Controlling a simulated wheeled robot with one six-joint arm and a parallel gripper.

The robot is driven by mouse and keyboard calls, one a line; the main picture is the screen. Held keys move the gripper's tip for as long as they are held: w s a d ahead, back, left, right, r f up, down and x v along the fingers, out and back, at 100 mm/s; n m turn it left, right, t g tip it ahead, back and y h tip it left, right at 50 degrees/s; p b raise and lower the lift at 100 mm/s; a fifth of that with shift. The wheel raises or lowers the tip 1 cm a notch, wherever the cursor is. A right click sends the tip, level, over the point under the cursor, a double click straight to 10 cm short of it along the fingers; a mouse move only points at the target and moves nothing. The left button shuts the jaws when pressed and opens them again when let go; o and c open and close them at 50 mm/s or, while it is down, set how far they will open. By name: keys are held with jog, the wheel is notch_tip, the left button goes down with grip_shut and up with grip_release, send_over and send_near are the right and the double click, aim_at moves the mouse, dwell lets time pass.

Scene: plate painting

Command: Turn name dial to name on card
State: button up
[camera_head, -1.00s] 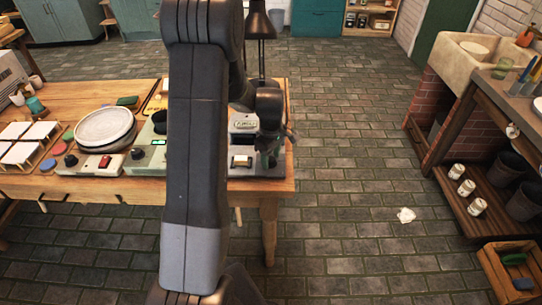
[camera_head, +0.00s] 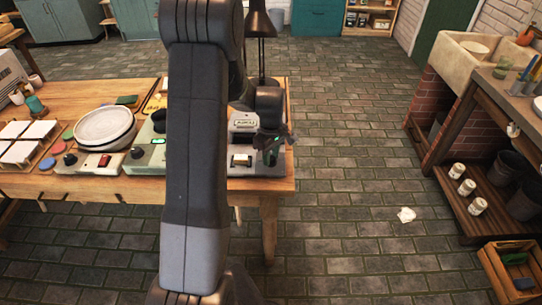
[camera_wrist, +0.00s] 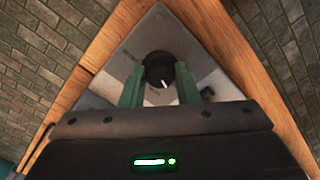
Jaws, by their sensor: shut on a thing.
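The name dial (camera_wrist: 160,68) is a round dark knob with a white pointer line, on a grey panel (camera_wrist: 150,35). In the wrist view my gripper (camera_wrist: 160,82) has its two green fingers closed around the knob, and the pointer slants toward the lower right of that picture. Lettering around the dial is too blurred to read. In the head view my gripper (camera_head: 270,156) is at the right end of the workbench, over the grey device (camera_head: 255,170), and it hides the dial. A pale plate with dark lettering (camera_head: 244,122) stands at the device's back; its word is too small to read surely.
The wooden workbench (camera_head: 215,188) also carries a stacked plate (camera_head: 104,127), a control box with a red switch (camera_head: 104,161) and white cards (camera_head: 30,129). My arm covers the middle of the bench.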

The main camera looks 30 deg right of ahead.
jog(key=m+b, duration=0.1)
jog(key=m, duration=0.6)
jog(key=shift+b, duration=0.35)
jog(key=m, duration=0.3)
jog(key=shift+m+b, duration=0.3)
jog(key=shift+m, duration=0.1)
jog(key=m, duration=0.3)
jog(key=shift+m, duration=0.3)
jog(key=m, duration=0.3)
jog(key=shift+m+b, duration=0.3)
jog(key=shift+b, duration=0.1)
jog(key=m, duration=0.3)
jog(key=shift+w+m, duration=0.1)
jog(key=shift+m, duration=0.2)
jog(key=m, duration=0.6)
jog(key=shift+r+m, duration=0.1)
jog(key=shift+m, duration=0.3)
jog(key=o, duration=1)
jog(key=shift+b, duration=0.3)
jog(key=shift+c, duration=0.2)
